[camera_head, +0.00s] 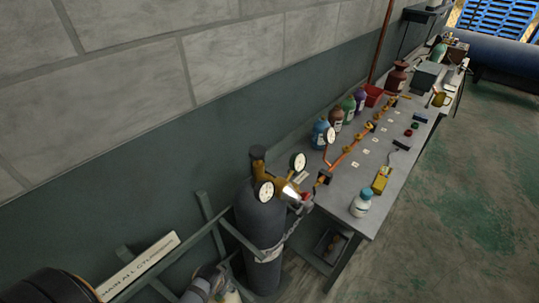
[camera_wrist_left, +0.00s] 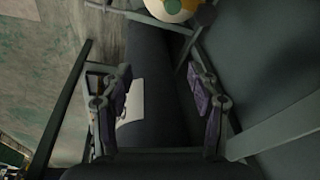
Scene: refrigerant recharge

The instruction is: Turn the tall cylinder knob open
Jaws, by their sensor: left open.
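The tall dark cylinder (camera_head: 262,222) stands upright against the wall in the head view, left of the bench. A dark knob (camera_head: 258,153) sits at its top, above brass fittings with a round white gauge (camera_head: 265,191) and a second gauge (camera_head: 298,162). In the left wrist view my left gripper (camera_wrist_left: 160,85) is open, its purple-padded fingers apart. A dark cylinder body (camera_wrist_left: 158,70) with a white label shows behind and between the fingers; I cannot tell whether they touch it. The knob cannot be made out in the wrist view. My right gripper is not in view.
A rail with a white sign (camera_head: 140,265) runs along the wall beside the cylinder. The bench (camera_head: 385,190) holds several bottles, a copper pipe line (camera_head: 350,148) and a white bottle (camera_head: 361,203). The floor (camera_head: 450,230) to the right is clear.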

